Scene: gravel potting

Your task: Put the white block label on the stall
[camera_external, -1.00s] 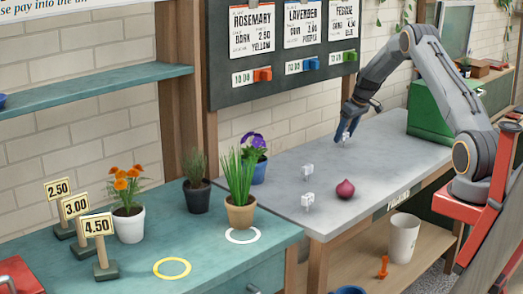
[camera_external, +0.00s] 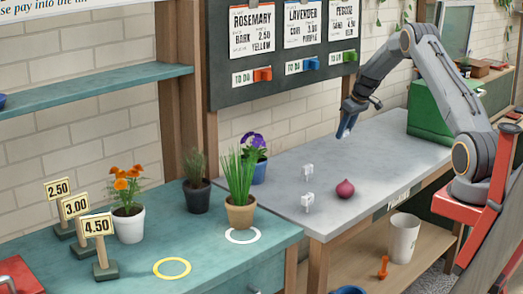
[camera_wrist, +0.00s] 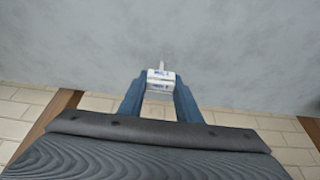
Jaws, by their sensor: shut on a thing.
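My gripper (camera_external: 345,129) is over the far part of the grey bench. In the wrist view its blue fingers (camera_wrist: 160,92) are shut on a small white block label (camera_wrist: 161,76) with dark lettering and a thin pale stake; the fingers hide this label in the outside view. Two other white block labels stand on the bench nearer the front, one farther back (camera_external: 308,172) and one closer (camera_external: 308,201). The stall, a teal counter (camera_external: 205,258), is at the left, with a white ring (camera_external: 230,239) and a yellow ring (camera_external: 160,272) marked on it.
A red onion (camera_external: 345,189) lies on the grey bench (camera_external: 365,155). On the stall are a grassy plant in a tan pot (camera_external: 240,216), an orange-flowered pot (camera_external: 129,226), a dark pot (camera_external: 197,199) and price signs (camera_external: 97,226). A purple-flowered blue pot (camera_external: 257,171) stands behind.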

